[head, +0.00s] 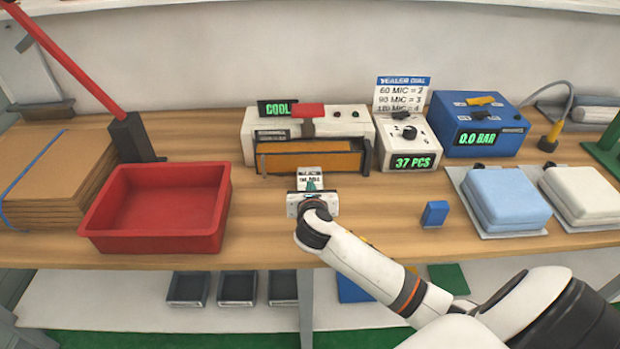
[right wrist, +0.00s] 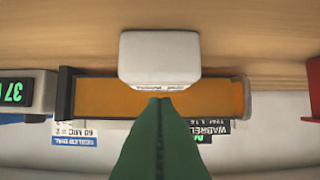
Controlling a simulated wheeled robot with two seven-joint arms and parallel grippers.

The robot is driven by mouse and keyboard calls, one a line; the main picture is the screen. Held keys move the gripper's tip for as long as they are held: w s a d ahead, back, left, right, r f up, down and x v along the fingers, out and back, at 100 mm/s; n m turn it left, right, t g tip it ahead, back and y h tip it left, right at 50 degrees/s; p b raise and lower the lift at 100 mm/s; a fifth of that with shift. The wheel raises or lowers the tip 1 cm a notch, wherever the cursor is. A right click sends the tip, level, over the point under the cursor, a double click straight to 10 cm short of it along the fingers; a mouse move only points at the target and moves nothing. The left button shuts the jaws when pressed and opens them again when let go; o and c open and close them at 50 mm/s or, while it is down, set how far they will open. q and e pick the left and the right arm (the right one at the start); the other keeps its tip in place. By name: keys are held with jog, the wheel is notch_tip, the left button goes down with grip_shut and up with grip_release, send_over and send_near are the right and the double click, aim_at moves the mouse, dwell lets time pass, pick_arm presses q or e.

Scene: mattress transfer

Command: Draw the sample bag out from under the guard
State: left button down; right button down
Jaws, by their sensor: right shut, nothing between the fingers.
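The orange guard (head: 345,160) spans the front of the white sealer (head: 350,125); it also shows in the right wrist view (right wrist: 95,97). A small white printed item (head: 310,173), which looks like the sample bag, is in front of the guard's middle. In the right wrist view the white item (right wrist: 160,55) covers part of the guard. My right gripper (head: 311,186) is shut and empty, its green fingertips (right wrist: 163,98) close to the item's printed edge; I cannot tell if they touch. My left gripper is not in view.
A red tray (head: 155,235) stands left, by a stack of brown boards (head: 55,180). A grey box (head: 408,140) reading 37 PCS and a blue box (head: 478,120) stand right. A small blue block (head: 434,213) and a light-blue pad (head: 507,197) lie right. Bare table surrounds the blue block.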

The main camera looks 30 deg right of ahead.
aim_at(310, 177)
jog(key=x, duration=0.5)
jog(key=shift+r, duration=0.4)
jog(key=shift+w+f+p, duration=0.1)
jog(key=shift+f+p, duration=0.05)
jog(key=shift+p, duration=0.15)
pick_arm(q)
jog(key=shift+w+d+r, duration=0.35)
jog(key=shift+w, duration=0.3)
pick_arm(e)
jog(key=shift+f, duration=0.3)
